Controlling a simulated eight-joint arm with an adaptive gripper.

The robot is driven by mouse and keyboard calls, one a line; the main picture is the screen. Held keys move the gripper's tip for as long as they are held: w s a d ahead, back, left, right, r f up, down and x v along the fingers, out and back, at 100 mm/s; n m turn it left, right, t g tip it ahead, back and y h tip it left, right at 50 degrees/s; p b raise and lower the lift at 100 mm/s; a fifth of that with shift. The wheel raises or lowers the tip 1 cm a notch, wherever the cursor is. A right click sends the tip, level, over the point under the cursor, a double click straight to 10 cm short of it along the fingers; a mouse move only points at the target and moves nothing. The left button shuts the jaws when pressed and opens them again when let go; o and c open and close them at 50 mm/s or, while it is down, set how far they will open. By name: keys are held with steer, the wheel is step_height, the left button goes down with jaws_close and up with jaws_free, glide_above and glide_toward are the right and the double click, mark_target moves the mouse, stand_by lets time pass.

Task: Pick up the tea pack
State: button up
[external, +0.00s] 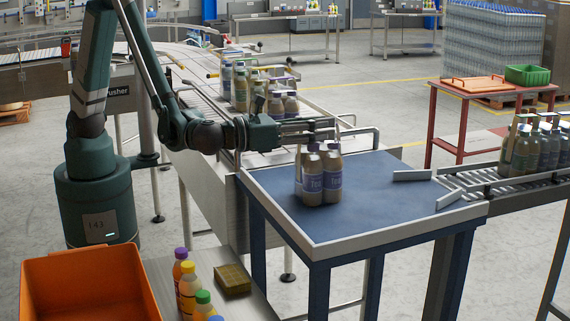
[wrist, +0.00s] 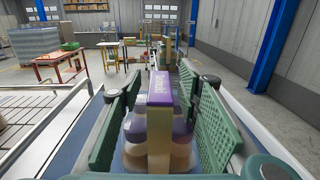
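The tea pack (external: 322,178) stands upright on the blue-topped table (external: 375,205), near its back left side. It is a group of brown bottles with purple labels and a cardboard carrier with a purple top (wrist: 160,88). My gripper (external: 325,128) reaches in from the left at the height of the pack's upper part. In the wrist view its green finger pads stand apart on both sides of the carrier, with gaps to the carrier's handle. The lower bottles are partly hidden, and I cannot tell whether the pads touch them.
More packs (external: 265,95) stand on the conveyor behind my arm, and others (external: 540,145) on the right roller conveyor. An orange bin (external: 80,285) and several juice bottles (external: 189,285) are at the front left. The table's front half is clear. Low metal guides (external: 412,176) edge its right side.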

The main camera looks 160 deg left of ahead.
jaws_close()
stand_by(0.3)
steer(key=shift+r, duration=0.2)
steer(key=shift+r, duration=4.85)
